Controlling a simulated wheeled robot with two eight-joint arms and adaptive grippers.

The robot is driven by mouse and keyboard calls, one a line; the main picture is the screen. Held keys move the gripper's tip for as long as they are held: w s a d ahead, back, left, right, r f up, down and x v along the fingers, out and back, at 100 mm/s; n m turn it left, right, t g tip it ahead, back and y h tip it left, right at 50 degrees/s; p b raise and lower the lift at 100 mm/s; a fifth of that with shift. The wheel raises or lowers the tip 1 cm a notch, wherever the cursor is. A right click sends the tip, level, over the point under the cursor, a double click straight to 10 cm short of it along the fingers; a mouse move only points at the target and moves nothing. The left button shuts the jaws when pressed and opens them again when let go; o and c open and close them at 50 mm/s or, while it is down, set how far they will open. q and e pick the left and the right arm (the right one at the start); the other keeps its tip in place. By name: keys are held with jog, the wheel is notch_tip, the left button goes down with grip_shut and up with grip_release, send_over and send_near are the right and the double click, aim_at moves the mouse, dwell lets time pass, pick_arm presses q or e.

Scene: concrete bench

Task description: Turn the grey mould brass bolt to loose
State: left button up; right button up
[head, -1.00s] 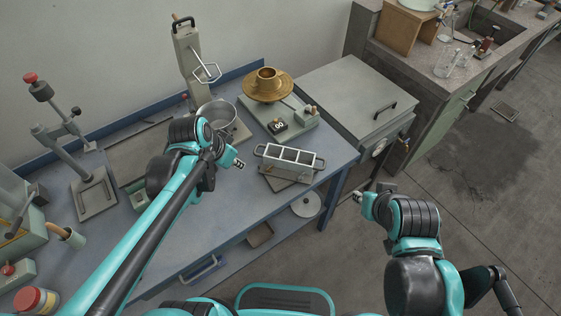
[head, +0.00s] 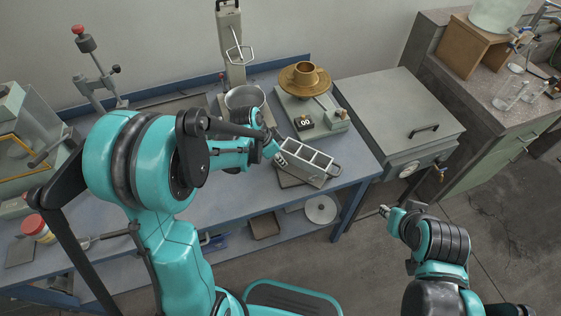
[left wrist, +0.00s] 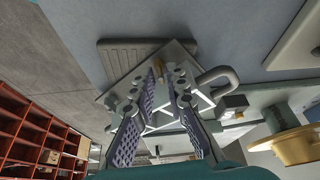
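The grey mould (head: 308,177), a block with several open square cells and a loop handle at its right end, sits on a flat plate on the blue bench. My left gripper (head: 277,157) is at the mould's left end. In the left wrist view the left gripper (left wrist: 160,77) is open, its two fingers in front of the mould. A small brass piece, seemingly the bolt (left wrist: 158,68), shows between the fingertips; I cannot tell whether they touch it. In the head view the arm hides that end. My right gripper (head: 385,211) is off the bench at the right, its fingers too small to read.
A balance with a brass vessel (head: 304,79) and a metal pot (head: 245,97) stand behind the mould. A grey lidded cabinet (head: 395,105) stands to the right. A round disc (head: 320,209) lies on the lower shelf. The bench in front of the mould is narrow.

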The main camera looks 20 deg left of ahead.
pick_arm(q)
jog(key=shift+w+f, duration=0.1)
jog(key=shift+f, duration=0.1)
grip_shut()
